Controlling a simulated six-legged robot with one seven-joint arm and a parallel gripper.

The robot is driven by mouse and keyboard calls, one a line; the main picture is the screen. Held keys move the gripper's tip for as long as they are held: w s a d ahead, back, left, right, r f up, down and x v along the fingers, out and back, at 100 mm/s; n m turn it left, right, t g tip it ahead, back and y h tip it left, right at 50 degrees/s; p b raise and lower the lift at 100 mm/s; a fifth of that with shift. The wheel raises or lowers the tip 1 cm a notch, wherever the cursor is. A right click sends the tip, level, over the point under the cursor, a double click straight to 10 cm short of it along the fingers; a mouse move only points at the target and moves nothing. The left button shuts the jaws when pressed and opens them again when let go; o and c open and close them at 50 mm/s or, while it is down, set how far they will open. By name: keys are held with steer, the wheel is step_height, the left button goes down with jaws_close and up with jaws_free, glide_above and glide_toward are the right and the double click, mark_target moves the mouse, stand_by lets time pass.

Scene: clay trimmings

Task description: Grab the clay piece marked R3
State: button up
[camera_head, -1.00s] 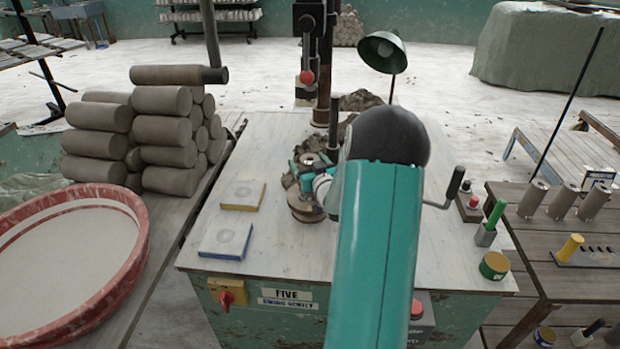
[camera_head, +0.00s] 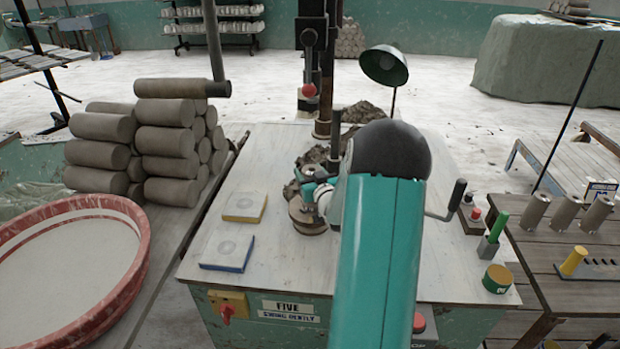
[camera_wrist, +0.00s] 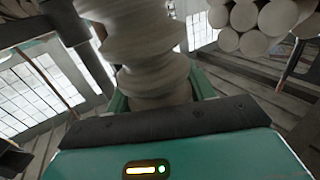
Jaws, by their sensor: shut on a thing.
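My gripper (camera_head: 308,185) is low beside the heap of clay trimmings on the white tabletop, partly hidden by my own arm in the head view. In the wrist view, a pale grey, ribbed clay piece (camera_wrist: 145,50) stands up from between the jaws, and my gripper is shut on it. No R3 mark shows on the side I see, so I cannot tell its label. In the head view the held piece cannot be made out clearly.
Dark clay trimmings (camera_head: 322,153) and a round brown block (camera_head: 305,215) lie around the gripper. A yellow-edged tile (camera_head: 245,207) and a blue-edged tile (camera_head: 228,252) lie left. A post (camera_head: 335,130), lamp (camera_head: 384,66) and crank (camera_head: 455,195) rise nearby.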

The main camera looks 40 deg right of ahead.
mark_target(309, 166)
steer(key=shift+r, duration=0.55)
step_height(309, 166, up, 2)
steer(key=shift+r, duration=0.1)
steer(key=s+a+r, duration=0.8)
steer(key=a+r, duration=0.1)
steer(key=a, duration=0.2)
steer(key=shift+a+r, duration=0.15)
steer(key=shift+r, duration=0.05)
